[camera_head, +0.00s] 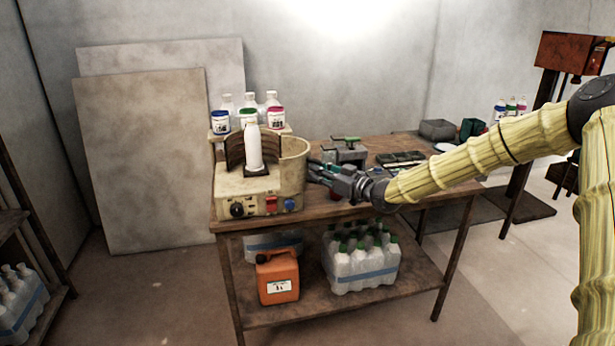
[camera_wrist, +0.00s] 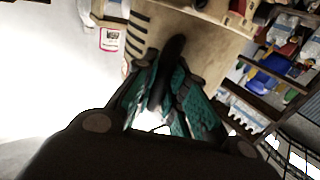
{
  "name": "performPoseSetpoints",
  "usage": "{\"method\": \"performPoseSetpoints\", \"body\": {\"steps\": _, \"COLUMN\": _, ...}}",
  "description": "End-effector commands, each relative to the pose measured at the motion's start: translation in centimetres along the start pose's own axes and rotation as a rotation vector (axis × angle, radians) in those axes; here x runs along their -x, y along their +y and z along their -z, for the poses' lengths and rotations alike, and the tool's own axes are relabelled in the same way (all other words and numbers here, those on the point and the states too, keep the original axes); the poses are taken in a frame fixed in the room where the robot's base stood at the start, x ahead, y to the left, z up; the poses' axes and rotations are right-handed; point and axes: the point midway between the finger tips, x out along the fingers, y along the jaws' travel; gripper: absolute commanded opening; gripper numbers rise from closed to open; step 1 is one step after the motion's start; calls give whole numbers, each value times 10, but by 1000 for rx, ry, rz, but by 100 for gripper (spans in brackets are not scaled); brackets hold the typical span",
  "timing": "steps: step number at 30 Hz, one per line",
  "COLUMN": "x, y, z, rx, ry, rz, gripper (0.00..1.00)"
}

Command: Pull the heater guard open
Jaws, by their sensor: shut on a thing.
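The heater (camera_head: 243,186) is a cream box with a dial and coloured switches on its front, standing at the left end of the wooden table. Its curved cream guard (camera_head: 295,158) stands at the heater's right side; a brown slatted part (camera_head: 235,152) is at the left. A white bottle (camera_head: 254,147) stands upright between them. My gripper (camera_head: 313,172) is at the guard's right side. In the wrist view its teal-padded fingers (camera_wrist: 172,75) are closed on a dark handle (camera_wrist: 175,46) against the cream guard surface (camera_wrist: 215,48). The exact grip contact is partly hidden by the fingers.
Capped jars and bottles (camera_head: 248,117) stand behind the heater. A green-topped device (camera_head: 345,150) and a dark tray (camera_head: 400,158) are on the table to the right. An orange canister (camera_head: 278,278) and bottle packs (camera_head: 360,262) sit on the lower shelf.

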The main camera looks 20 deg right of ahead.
Motion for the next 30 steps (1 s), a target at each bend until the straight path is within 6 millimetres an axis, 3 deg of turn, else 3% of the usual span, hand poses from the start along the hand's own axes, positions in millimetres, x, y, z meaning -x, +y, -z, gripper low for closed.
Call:
{"method": "performPoseSetpoints", "body": {"steps": 9, "x": 3, "y": 27, "z": 5, "rx": -1, "ry": 7, "rz": -3, "gripper": 0}}
{"method": "performPoseSetpoints", "body": {"steps": 26, "x": 4, "y": 33, "z": 4, "rx": -3, "ry": 6, "rz": -2, "gripper": 0}}
{"method": "performPoseSetpoints", "body": {"steps": 27, "x": 4, "y": 33, "z": 4, "rx": -3, "ry": 6, "rz": -2, "gripper": 17}}
{"method": "performPoseSetpoints", "body": {"steps": 30, "x": 3, "y": 32, "z": 4, "rx": -2, "ry": 6, "rz": -1, "gripper": 35}}
